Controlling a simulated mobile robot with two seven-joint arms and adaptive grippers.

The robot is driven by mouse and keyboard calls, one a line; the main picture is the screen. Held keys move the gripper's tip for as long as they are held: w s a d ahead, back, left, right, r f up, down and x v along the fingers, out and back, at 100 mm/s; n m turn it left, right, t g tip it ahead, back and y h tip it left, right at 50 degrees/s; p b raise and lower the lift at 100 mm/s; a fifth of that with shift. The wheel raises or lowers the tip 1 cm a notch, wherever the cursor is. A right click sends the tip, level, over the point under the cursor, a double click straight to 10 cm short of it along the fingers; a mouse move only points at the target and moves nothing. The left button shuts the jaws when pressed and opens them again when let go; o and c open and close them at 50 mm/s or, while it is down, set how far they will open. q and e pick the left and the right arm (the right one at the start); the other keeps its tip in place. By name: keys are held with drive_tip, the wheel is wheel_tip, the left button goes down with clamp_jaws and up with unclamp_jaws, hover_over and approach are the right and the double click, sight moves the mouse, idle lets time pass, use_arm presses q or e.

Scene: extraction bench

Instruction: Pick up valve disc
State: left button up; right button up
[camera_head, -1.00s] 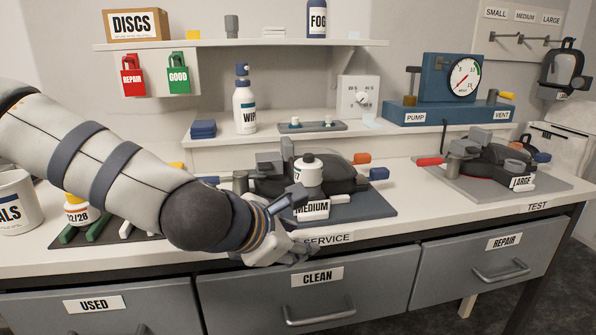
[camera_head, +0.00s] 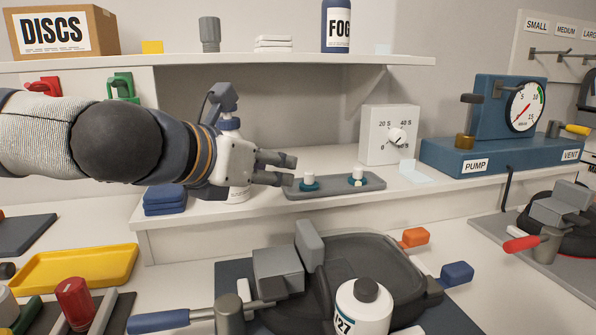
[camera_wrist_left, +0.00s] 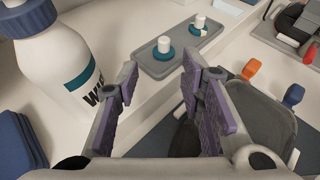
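Two valve discs, each a teal disc with a white stem, stand on a grey tray (camera_head: 334,187) on the raised ledge. The nearer-left disc (camera_head: 309,183) is just right of my left fingertips, and the other disc (camera_head: 358,178) is farther right. In the left wrist view the first disc (camera_wrist_left: 165,51) appears beyond the gap between the fingers, and the second disc (camera_wrist_left: 199,26) is behind it to the right. My left gripper (camera_head: 288,170) is open and empty, also in the left wrist view (camera_wrist_left: 160,75). My right gripper is not in view.
A white spray bottle (camera_wrist_left: 62,62) stands close by the left gripper. Blue folded cloths (camera_head: 165,199) lie at the ledge's left. A white timer box (camera_head: 389,134) stands behind the tray's right end. The shelf (camera_head: 225,64) runs above; a mask with a white container (camera_head: 363,308) sits below.

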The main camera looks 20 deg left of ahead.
use_arm(q)
drive_tip(key=b, duration=0.2)
approach(307, 174)
drive_tip(key=w+f, duration=0.2)
drive_tip(key=x, duration=0.4)
drive_tip(key=r+b+x, duration=0.1)
drive_tip(key=x, duration=0.2)
drive_tip(key=shift+w+d, duration=0.15)
drive_tip(key=shift+d, duration=0.1)
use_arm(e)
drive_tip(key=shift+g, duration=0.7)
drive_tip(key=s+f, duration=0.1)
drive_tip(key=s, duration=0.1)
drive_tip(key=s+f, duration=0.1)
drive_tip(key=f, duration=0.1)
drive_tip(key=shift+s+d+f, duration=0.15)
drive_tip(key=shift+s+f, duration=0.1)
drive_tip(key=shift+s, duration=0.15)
use_arm(q)
drive_tip(key=c, duration=0.6)
